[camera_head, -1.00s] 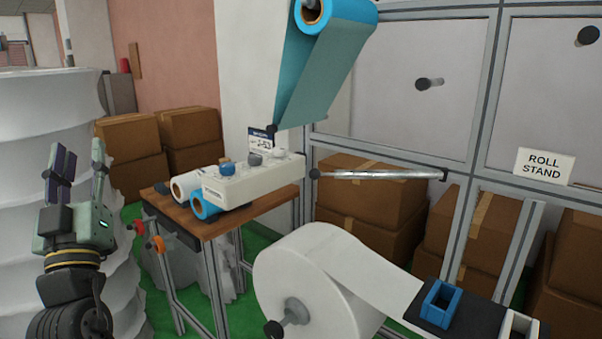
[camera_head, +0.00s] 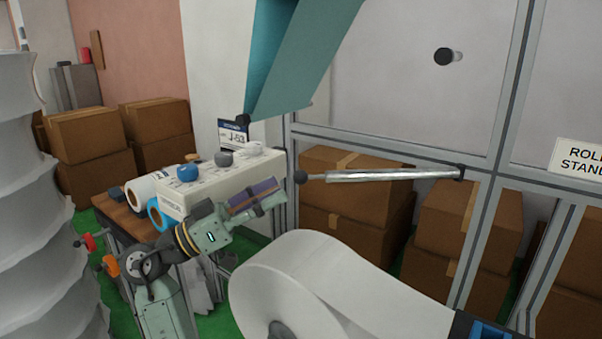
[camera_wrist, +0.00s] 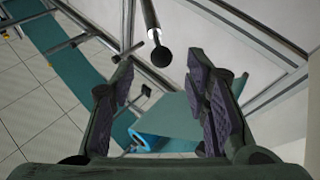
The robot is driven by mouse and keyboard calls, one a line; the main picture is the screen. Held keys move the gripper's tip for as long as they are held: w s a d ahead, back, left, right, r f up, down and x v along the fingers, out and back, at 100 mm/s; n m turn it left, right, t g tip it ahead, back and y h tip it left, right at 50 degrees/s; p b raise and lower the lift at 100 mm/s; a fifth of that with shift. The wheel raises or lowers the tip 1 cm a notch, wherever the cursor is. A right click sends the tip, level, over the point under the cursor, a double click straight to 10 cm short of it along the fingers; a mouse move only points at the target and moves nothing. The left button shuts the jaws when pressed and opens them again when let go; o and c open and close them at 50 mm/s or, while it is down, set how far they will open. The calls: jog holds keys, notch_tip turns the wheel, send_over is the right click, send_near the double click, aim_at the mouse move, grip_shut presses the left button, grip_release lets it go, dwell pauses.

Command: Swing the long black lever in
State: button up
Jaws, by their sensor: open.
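A long lever (camera_head: 385,175) shows as a silvery rod with a black ball knob (camera_head: 301,177) at its left end. Its right end meets the grey frame at a dark joint (camera_head: 459,172). It sticks out roughly level, and no wholly black lever is clear in view. In the wrist view the black knob (camera_wrist: 161,56) and part of the bright rod (camera_wrist: 150,15) lie ahead of my fingers, nearer the right one. My gripper (camera_head: 276,192) is open and empty, just left of and slightly below the knob, apart from it. Its fingers also show in the wrist view (camera_wrist: 160,82).
A teal web (camera_head: 305,60) hangs above and left of the lever. A white roll (camera_head: 290,290) stands below it. A white box with knobs (camera_head: 215,190) sits on a wooden table behind my arm. Cardboard boxes (camera_head: 355,190) stand behind the frame.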

aim_at(301, 178)
jog(key=p+x, duration=0.1)
jog(key=x, duration=0.5)
jog(key=shift+w+d+r+p, duration=0.15)
jog(key=shift+d+r+p, duration=0.05)
jog(key=shift+d+p, duration=0.1)
jog(key=shift+c, duration=0.4)
grip_shut()
